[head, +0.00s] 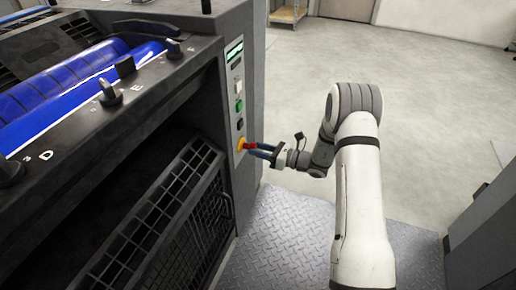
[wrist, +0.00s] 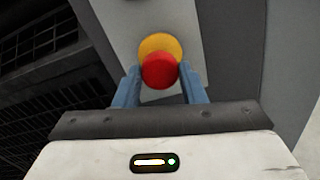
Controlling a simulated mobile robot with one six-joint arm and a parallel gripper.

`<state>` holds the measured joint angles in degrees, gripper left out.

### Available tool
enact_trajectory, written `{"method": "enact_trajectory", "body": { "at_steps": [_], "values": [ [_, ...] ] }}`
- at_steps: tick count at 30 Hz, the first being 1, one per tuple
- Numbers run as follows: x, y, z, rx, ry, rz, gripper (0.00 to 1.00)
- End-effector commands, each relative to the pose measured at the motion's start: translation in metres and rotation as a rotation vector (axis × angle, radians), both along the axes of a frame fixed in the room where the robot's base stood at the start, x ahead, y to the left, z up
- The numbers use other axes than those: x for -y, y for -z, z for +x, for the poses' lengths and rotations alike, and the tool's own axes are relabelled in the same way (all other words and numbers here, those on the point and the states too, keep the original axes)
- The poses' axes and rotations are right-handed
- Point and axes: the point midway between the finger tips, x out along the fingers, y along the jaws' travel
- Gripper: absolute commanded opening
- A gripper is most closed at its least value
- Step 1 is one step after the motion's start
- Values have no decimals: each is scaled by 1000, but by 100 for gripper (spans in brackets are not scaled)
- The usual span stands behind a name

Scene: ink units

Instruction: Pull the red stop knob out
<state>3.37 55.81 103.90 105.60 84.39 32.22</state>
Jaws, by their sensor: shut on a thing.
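The red stop knob (wrist: 160,71) sits in front of a round yellow collar (wrist: 160,45) on the light control panel. In the head view the red knob (head: 250,146) shows small at the lower end of the panel, with the yellow collar (head: 241,144) to its left. My gripper (wrist: 160,84) is shut on the red knob, with one blue finger on each side of it. In the head view my gripper (head: 257,149) reaches the knob from the right. How far the knob stands out from the collar is hard to tell.
The control panel (head: 234,92) carries a green button (head: 239,105) and other buttons above the knob. The printing unit (head: 110,110) with blue rollers (head: 70,75) fills the left. A black mesh guard (head: 165,225) is below. Open floor (head: 300,80) lies behind my arm.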

Motion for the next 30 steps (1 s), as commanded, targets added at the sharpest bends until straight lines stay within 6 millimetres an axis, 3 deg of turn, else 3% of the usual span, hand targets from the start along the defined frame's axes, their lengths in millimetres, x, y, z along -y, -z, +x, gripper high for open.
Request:
{"method": "enact_trajectory", "body": {
  "at_steps": [5,6,14,23,30],
  "values": [
    [1,3,-4,-8,-6,0,0],
    [1,3,-4,-8,-6,0,38],
    [1,2,-2,-6,-3,-1,59],
    [5,1,-3,-4,0,0,59],
    [41,0,-16,-7,3,-1,59]
  ]
}}
